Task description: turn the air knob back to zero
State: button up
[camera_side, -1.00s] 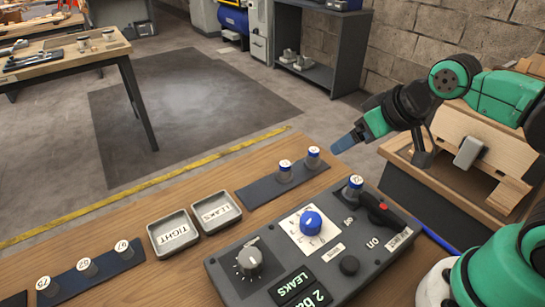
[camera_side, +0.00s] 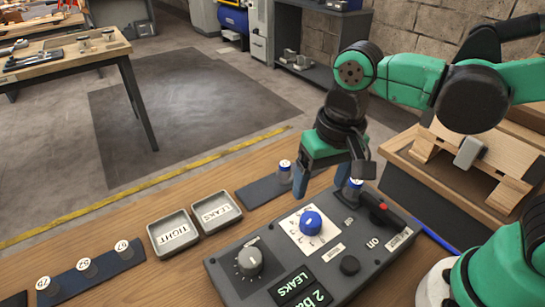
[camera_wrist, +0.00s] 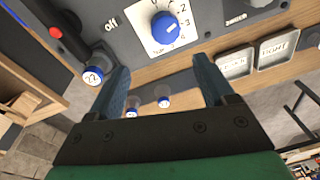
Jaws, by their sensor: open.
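The blue air knob (camera_side: 310,222) sits on a white numbered dial plate on the grey control box (camera_side: 225,280). In the wrist view the blue knob (camera_wrist: 165,25) is near the top, beside marks 2 and 3; I cannot surely read its pointer. The box's display (camera_side: 300,290) shows "2 ba", cut off, and "LEAKS". My gripper (camera_side: 328,182) points down, open and empty, above and behind the box, apart from the knob. Its two blue fingers show in the wrist view (camera_wrist: 160,75), with the knob beyond their tips.
A blue-capped cylinder marked 22 (camera_wrist: 92,75) stands at the box's back edge, close to a finger in the side view. Trays marked TIGHT (camera_side: 155,250) and LEAKS (camera_side: 196,225) lie left.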

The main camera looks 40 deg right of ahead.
aim_at(312, 219)
jog(key=shift+s+a+f+m+g, duration=0.2)
jog(key=shift+a+g, duration=0.1)
jog(key=shift+a, duration=0.15)
jog(key=shift+s+a+f+m+g, duration=0.1)
jog(key=shift+s+a+g, duration=0.05)
jog(key=shift+a+g, duration=0.2)
jog(key=shift+f, duration=2.8)
grip_shut()
